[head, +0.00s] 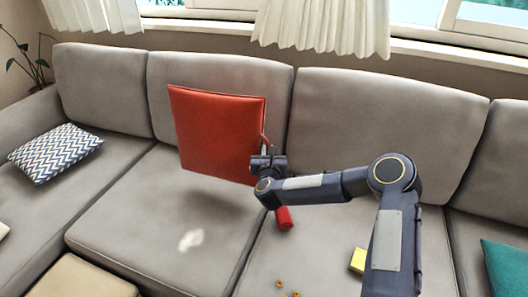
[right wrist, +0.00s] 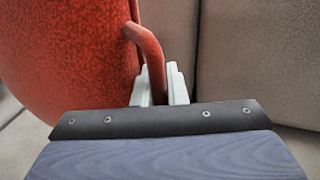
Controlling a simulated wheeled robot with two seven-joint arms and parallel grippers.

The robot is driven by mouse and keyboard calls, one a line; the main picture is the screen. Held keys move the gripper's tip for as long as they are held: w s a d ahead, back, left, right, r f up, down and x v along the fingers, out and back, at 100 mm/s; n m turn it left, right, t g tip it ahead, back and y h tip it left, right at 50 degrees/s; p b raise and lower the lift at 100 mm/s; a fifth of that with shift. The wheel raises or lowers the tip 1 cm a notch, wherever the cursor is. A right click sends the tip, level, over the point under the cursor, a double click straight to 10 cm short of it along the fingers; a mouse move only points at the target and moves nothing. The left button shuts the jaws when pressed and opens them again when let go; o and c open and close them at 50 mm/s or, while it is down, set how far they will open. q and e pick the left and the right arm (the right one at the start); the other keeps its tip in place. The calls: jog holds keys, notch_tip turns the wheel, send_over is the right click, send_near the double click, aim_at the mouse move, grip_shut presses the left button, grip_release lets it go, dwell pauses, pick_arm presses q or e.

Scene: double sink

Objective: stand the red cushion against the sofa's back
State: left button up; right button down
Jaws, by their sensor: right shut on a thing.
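The red cushion (head: 215,133) is a square pad held roughly upright in front of the second back cushion of the grey sofa (head: 340,120). A shadow lies on the seat below it, and its lower edge looks clear of the seat. My right gripper (head: 262,150) is at the cushion's right edge. In the right wrist view, the fingers (right wrist: 158,88) are shut on the red loop handle of the cushion (right wrist: 70,60). I cannot tell whether the cushion touches the sofa's back. My left gripper is not in view.
A zigzag-patterned pillow (head: 55,152) lies on the left seat. A small red object (head: 285,218), a yellow block (head: 358,260) and small orange bits (head: 280,284) lie on the seat near my right arm. A teal cushion (head: 505,268) is at the far right. A white patch (head: 190,240) marks the middle seat.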

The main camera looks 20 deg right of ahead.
jog(key=w+d+f+b, duration=0.3)
jog(key=w+f+b, duration=0.2)
jog(key=f, duration=0.2)
jog(key=shift+w+d+f+b, duration=0.3)
jog(key=shift+b, duration=0.1)
dwell(0.3)
jog(key=c, duration=1.5)
grip_release()
jog(key=shift+o, duration=0.7)
jog(key=shift+s+f, duration=0.1)
